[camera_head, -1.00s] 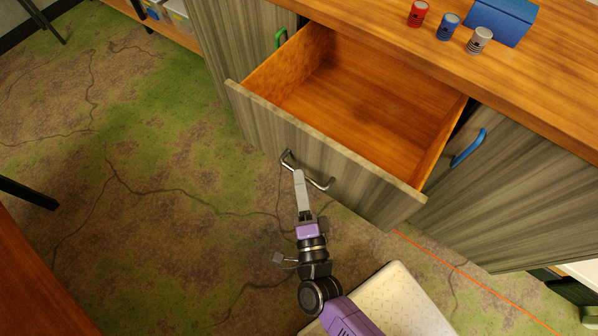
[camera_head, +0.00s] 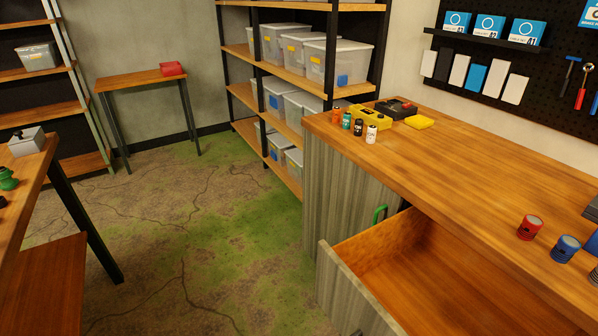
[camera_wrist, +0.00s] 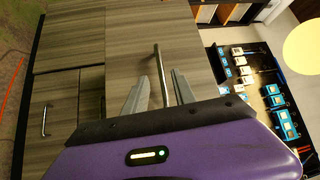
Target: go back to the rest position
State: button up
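An open, empty drawer (camera_head: 395,255) sticks out of the grey wood cabinet (camera_head: 335,190) at the lower right of the head view. My gripper (camera_wrist: 160,76) shows only in the wrist view, with its two grey fingers spread apart and nothing gripped. A metal bar handle (camera_wrist: 159,58) on a grey wood front shows between the fingers. I cannot tell how far the fingertips are from it.
The wooden counter (camera_head: 470,190) holds red (camera_head: 529,227) and blue (camera_head: 566,248) cans, small bottles (camera_head: 358,127) and a yellow box (camera_head: 372,115). Shelves with bins (camera_head: 335,62) stand behind. A table (camera_head: 50,270) is at left. The floor (camera_head: 215,225) between is clear.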

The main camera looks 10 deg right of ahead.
jog(key=s+d+r+n+g+y, duration=0.1)
jog(key=s+r+n+y, duration=0.3)
jog(key=s+r+n, duration=0.4)
jog(key=s+d+r+n+g+y+p, duration=0.1)
jog(key=s+d+r+n+g+y, duration=0.1)
jog(key=s+r+n, duration=0.6)
jog(key=d+n+y, duration=0.1)
jog(key=n+y, duration=0.1)
jog(key=n, duration=0.3)
jog(key=shift+s+d, duration=0.2)
jog(key=shift+s, duration=0.15)
